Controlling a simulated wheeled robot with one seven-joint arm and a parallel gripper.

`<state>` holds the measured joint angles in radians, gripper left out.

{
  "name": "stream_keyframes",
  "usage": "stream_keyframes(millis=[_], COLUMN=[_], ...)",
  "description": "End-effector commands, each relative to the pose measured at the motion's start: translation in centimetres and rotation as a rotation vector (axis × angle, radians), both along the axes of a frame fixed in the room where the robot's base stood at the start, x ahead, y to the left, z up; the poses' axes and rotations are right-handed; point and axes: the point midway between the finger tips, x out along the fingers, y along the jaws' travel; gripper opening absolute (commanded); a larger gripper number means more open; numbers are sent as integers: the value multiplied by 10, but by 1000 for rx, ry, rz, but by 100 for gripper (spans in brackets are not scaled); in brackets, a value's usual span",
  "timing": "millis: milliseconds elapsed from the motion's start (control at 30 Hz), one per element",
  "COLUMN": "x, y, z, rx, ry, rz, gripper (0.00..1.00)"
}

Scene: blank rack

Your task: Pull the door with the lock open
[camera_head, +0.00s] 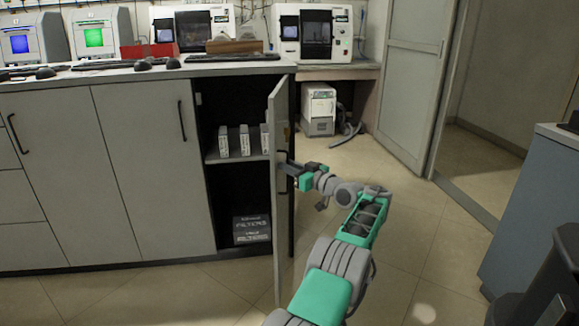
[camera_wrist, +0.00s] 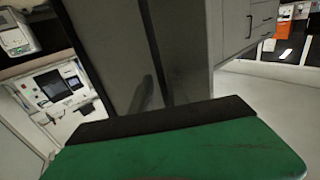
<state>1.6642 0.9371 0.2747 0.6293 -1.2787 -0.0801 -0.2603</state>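The cabinet door (camera_head: 280,215) stands swung wide open, seen nearly edge-on in the head view. A small tan mark (camera_head: 287,132), possibly the lock, is on its outer face near the top. A dark handle (camera_head: 281,157) is just below it. My gripper (camera_head: 288,169) is at the handle on the door's right side. In the wrist view, my gripper's green body and dark edge (camera_wrist: 160,120) fill the bottom, with a dark handle-like shape (camera_wrist: 140,95) beyond. The fingertips are hidden, so I cannot tell whether they hold the handle.
The open cabinet holds white boxes (camera_head: 244,140) on a shelf (camera_head: 230,158) and dark filter boxes (camera_head: 251,229) below. Closed cabinet doors (camera_head: 150,170) are to the left. Floor (camera_head: 400,240) is free right of the door. A blue-grey cabinet (camera_head: 535,210) stands at right.

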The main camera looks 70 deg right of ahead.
Motion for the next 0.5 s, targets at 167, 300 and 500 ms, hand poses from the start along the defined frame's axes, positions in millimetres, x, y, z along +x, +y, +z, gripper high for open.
stream_keyframes(millis=[167, 300, 500], x=[0, -1, -14], y=[1, 0, 4], z=[-5, -4, -1], rx=[9, 6, 6], ry=[1, 0, 0], rz=[4, 1, -2], gripper=[31, 31, 31])
